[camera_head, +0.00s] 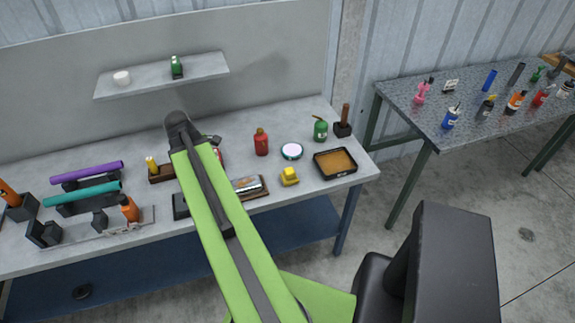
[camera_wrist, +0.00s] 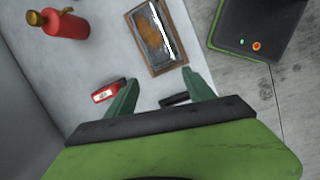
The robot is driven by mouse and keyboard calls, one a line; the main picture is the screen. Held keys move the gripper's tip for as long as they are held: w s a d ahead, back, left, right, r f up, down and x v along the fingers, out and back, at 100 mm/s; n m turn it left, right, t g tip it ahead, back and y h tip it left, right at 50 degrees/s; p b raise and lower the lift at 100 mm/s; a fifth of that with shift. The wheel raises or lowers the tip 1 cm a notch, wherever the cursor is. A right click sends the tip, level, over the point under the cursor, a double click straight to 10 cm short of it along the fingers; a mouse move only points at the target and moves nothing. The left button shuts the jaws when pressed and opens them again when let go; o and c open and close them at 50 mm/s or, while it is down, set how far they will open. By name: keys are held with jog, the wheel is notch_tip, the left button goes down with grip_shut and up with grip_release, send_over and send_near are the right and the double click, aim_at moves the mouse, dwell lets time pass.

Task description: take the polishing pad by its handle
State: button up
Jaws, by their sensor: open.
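A small yellow block with a raised grip on top, which looks like the polishing pad (camera_head: 289,177), sits near the bench's front edge in the head view. It is right of the shallow tray (camera_head: 262,183) that holds a shiny piece. I do not make it out in the wrist view. My gripper (camera_wrist: 160,92) is open and empty in the wrist view, its two green fingers apart above the bench. A red item (camera_wrist: 104,94) shows beside the left finger and a dark item (camera_wrist: 174,100) between the fingers. My arm hides the gripper in the head view.
A red bottle (camera_head: 261,142), a round white-topped tin (camera_head: 291,151), a black-rimmed brown tray (camera_head: 335,163), a green container (camera_head: 320,130) and a black block with an upright brown handle (camera_head: 342,122) surround the yellow block. Racked tubes (camera_head: 86,172) stand left.

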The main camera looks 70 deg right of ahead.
jog(key=s+d+r+n+g+p, duration=0.1)
jog(key=s+d+r+p, duration=0.15)
jog(key=s+d, duration=0.45)
jog(key=s+d+r+n+g+p, duration=0.1)
jog(key=s+d+r, duration=0.35)
jog(key=s, duration=0.45)
jog(key=b, duration=1.2)
send_near(289, 171)
jog(key=x, duration=0.4)
jog(key=shift+s+a+f, duration=0.1)
jog(key=shift+a+f, duration=0.05)
jog(key=shift+f, duration=0.25)
jog(key=shift+s+f, duration=0.15)
jog(key=shift+f, duration=0.15)
jog(key=shift+s+d, duration=0.1)
jog(key=shift+d, duration=0.1)
jog(key=b+x, duration=0.5)
jog(key=shift+d+f, duration=0.1)
jog(key=shift+d, duration=0.1)
jog(key=c, duration=1)
jog(key=shift+c, duration=0.2)
